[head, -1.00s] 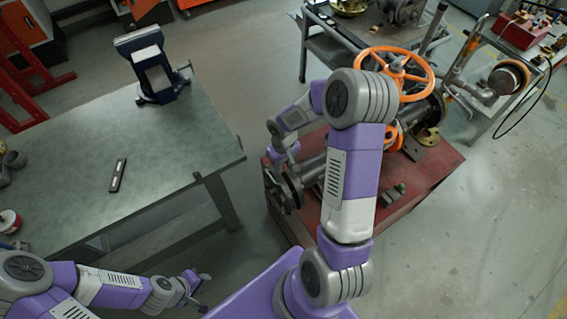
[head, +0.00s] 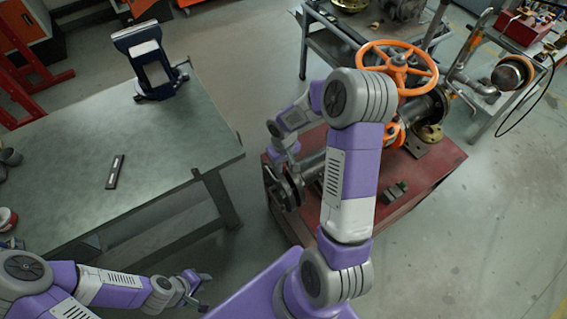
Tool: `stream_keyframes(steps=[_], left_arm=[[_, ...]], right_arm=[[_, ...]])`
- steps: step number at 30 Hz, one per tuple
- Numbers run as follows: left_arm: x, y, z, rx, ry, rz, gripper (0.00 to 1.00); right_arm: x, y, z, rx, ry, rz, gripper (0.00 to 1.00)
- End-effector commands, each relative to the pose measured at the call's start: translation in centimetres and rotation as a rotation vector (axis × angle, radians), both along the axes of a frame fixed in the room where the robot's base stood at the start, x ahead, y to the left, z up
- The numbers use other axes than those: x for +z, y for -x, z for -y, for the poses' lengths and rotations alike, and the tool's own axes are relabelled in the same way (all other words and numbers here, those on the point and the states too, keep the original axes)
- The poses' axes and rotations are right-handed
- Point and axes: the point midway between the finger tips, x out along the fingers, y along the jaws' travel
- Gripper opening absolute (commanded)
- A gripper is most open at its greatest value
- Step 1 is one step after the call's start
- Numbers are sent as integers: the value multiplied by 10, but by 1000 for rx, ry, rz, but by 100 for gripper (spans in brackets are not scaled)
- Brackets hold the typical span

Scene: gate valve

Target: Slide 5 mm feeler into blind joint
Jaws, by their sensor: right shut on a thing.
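The gate valve with its orange handwheel (head: 398,68) lies on a red bench (head: 425,185), its pipe running left to a dark round flange (head: 285,188) at the bench's left end. My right arm reaches over the bench and bends back to the left. My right gripper (head: 291,160) is small and partly hidden, beside the flange joint. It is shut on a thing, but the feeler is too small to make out. I cannot tell whether it touches the joint. My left gripper (head: 206,290) is low, in front of the green-topped table, with its fingers apart and empty.
The green-topped table (head: 170,150) on the left bears a dark blue stand (head: 150,65) and a small dark flat bar (head: 115,171). Small dark blocks (head: 394,191) lie on the red bench. A grey cart stands behind it. Floor is clear at right.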

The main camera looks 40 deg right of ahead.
Motion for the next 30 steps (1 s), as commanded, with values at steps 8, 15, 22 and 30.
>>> stream_keyframes(steps=[8,15,22,30], left_arm=[[0,0,0,0,0,0,34],[0,0,0,0,0,0,34],[5,0,0,0,0,0,34],[9,0,0,0,0,0,34]], right_arm=[[0,0,0,0,0,0,57],[1,0,0,0,0,1,57],[32,-1,1,-1,2,5,57],[70,-1,0,-1,1,3,57]])
